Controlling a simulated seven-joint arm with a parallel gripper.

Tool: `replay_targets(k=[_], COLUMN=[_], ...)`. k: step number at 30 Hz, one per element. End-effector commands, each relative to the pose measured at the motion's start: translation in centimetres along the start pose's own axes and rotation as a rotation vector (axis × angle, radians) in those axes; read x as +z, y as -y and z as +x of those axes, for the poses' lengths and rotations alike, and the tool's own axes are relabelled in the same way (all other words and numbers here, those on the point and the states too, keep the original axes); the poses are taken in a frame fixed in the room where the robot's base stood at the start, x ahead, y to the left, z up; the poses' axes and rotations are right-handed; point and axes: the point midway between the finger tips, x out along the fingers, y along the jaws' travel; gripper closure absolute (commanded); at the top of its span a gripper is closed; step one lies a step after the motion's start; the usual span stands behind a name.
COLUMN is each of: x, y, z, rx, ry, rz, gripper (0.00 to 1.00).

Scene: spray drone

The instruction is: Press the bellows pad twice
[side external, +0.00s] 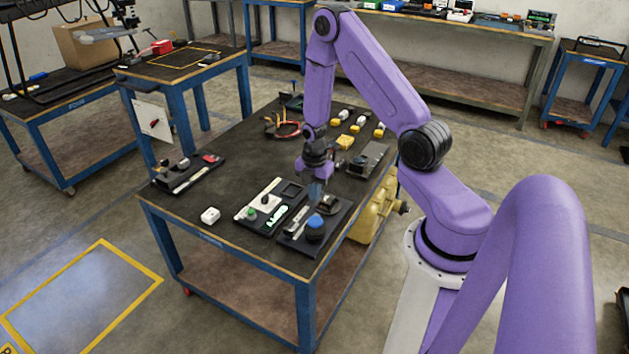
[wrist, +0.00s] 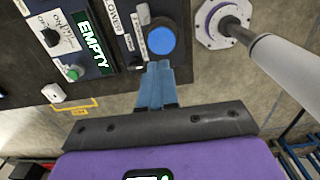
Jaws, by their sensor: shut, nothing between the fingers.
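The bellows pad appears to be the round blue pad (side external: 315,228) on a dark panel (side external: 296,240) at the table's front right corner. My gripper (side external: 315,200) is shut and empty, pointing down over the panel, behind the pad in the side view. In the wrist view its blue fingers (wrist: 158,68) end just below the pad's image. The fingertips look apart from the pad.
A neighbouring panel (side external: 262,207) has a green button and a display reading "EMPTY" (wrist: 92,46). A small white block (side external: 210,215) lies to its left. A yellow tank (side external: 372,208) stands beside the table's right edge. Several yellow and white parts lie farther back.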

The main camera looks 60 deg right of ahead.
Motion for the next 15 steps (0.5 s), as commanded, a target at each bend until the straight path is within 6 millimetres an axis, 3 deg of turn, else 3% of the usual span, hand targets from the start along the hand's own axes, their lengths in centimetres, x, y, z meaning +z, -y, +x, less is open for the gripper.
replay_targets(k=[6,15], x=[0.0,0.0], y=[-0.1,0.0], z=[-2.8,-4.2], rx=[0.002,0.0], ry=[0.001,0.0], rz=[-0.001,0.0], gripper=[1.0,1.0])
